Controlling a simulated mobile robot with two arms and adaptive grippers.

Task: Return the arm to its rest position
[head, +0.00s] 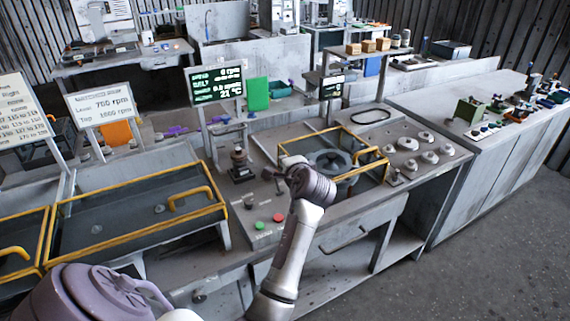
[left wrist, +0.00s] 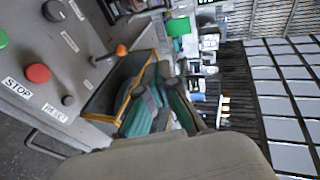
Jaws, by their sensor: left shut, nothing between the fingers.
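My left arm (head: 290,245) comes up from the bottom of the head view and reaches over the front of the workbench. Its wrist end is beside the yellow-edged bay at the middle. My left gripper (left wrist: 160,95) shows in the left wrist view with dark and teal fingers. It is shut and empty. In the head view the fingers are mostly hidden by my wrist. My right gripper is in neither view.
The bench carries a red button (head: 278,217) and a green button (head: 260,225) near my arm. A yellow-framed bay (head: 375,190) holds a round grey part (head: 330,160). Yellow-edged trays (head: 140,232) lie left. Screens (head: 216,86) stand behind. The floor at right is clear.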

